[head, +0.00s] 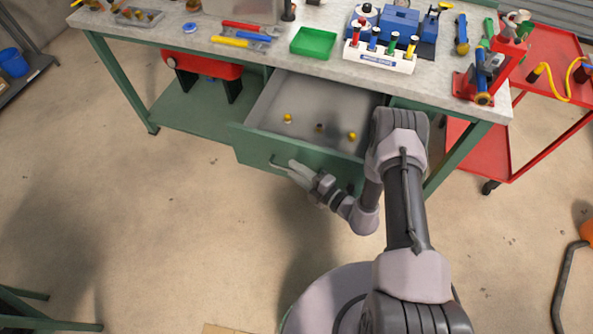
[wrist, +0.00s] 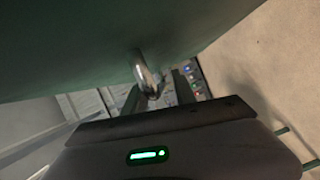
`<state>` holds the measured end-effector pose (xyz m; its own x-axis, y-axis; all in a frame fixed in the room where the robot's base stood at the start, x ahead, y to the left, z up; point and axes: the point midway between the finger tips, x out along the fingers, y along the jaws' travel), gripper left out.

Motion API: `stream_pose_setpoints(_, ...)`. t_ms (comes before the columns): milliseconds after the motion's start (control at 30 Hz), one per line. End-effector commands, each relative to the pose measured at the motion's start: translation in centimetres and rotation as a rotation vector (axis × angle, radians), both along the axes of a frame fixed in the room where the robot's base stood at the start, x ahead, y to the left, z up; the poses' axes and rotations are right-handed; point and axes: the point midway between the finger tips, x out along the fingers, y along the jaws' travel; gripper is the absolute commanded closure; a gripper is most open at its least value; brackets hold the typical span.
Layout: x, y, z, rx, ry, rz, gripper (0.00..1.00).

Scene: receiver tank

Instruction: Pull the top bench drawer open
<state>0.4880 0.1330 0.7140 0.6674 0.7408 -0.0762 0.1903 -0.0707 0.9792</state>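The top bench drawer (head: 262,148) is green with a grey inside and stands well out from under the bench top in the head view. Several small knobs or fittings, some of them yellow, lie on its floor. Its metal handle (head: 275,163) is on the green front; a curved shiny part of the handle (wrist: 144,72) shows in the wrist view. My gripper (head: 291,168) is at the handle, its pale fingers pointing at the drawer front. The fingertips overlap the handle, so I cannot tell whether they are closed around it.
The bench top (head: 275,62) holds a green tray (head: 313,42), pliers and a white tool rack (head: 380,57). A red trolley (head: 500,125) stands to the right. The floor (head: 150,220) in front is mostly clear.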

Motion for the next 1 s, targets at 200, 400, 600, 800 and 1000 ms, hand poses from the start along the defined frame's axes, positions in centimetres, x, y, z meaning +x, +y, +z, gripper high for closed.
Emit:
stream_pose_setpoints(200, 0.0, -0.1, 0.0, 0.000, 0.000, 0.000, 0.67)
stream_pose_setpoints(400, -1.9, -2.3, 0.5, 0.001, 0.003, -0.005, 0.67)
stream_pose_setpoints(600, -5.7, -6.6, 1.0, 0.000, 0.001, -0.009, 0.67)
stream_pose_setpoints(800, -9.5, -10.8, 1.4, 0.001, 0.000, -0.008, 0.67)
stream_pose_setpoints(1000, -11.4, -12.8, 1.4, 0.000, -0.001, -0.002, 0.67)
